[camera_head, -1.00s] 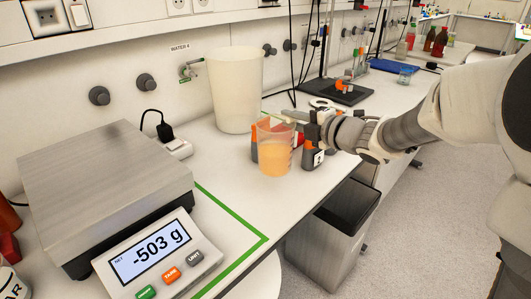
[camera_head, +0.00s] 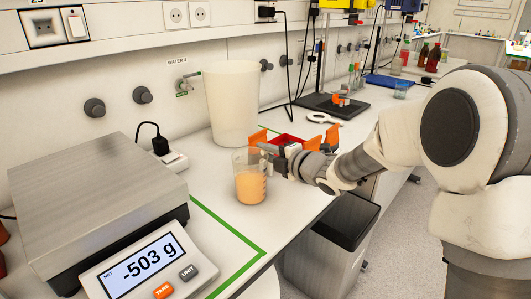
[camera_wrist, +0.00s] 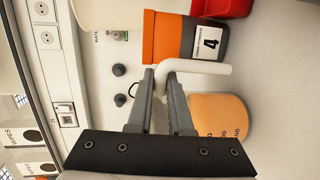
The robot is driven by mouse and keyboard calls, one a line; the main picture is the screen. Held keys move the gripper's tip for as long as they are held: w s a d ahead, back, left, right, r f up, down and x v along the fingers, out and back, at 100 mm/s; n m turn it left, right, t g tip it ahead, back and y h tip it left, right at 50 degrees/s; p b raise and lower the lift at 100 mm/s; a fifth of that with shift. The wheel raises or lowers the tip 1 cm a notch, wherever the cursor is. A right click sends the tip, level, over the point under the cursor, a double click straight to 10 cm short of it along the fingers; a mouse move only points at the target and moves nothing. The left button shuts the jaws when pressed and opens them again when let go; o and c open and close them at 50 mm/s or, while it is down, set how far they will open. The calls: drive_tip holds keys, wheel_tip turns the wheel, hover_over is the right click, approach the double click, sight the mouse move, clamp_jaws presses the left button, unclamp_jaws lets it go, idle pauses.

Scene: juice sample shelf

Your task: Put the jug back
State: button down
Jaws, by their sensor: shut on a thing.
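The jug (camera_head: 250,188) is clear, with orange juice in its lower part. It is upright over the bench, right of the scale; I cannot tell whether its base touches the bench. My gripper (camera_head: 268,150) reaches in from the right and is shut on the jug's pale handle. In the wrist view my gripper (camera_wrist: 160,78) has the handle (camera_wrist: 205,66) between its fingers, and part of the jug (camera_wrist: 222,113) shows beside them.
A scale (camera_head: 95,200) reading -503 g stands left, and green tape (camera_head: 228,228) marks the bench. A tall translucent container (camera_head: 233,105) stands behind. Orange-ended holders (camera_head: 332,135) and a red tray (camera_head: 290,140) are close behind my gripper. A grey bin (camera_head: 335,235) stands below the bench edge.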

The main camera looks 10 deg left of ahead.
drive_tip(key=c, duration=1.3)
unclamp_jaws()
drive_tip(key=shift+f, duration=0.2)
drive_tip(key=o, duration=0.5)
drive_tip(key=shift+r, duration=0.1)
drive_tip(key=shift+c, duration=0.2)
drive_tip(key=shift+r, duration=0.1)
drive_tip(key=shift+s+d+r, duration=0.1)
drive_tip(key=shift+s+d, duration=0.05)
drive_tip(key=shift+d, duration=0.05)
drive_tip(key=p+v, duration=0.1)
drive_tip(key=v, duration=1)
drive_tip(key=shift+s+d, duration=0.2)
drive_tip(key=shift+d, duration=0.05)
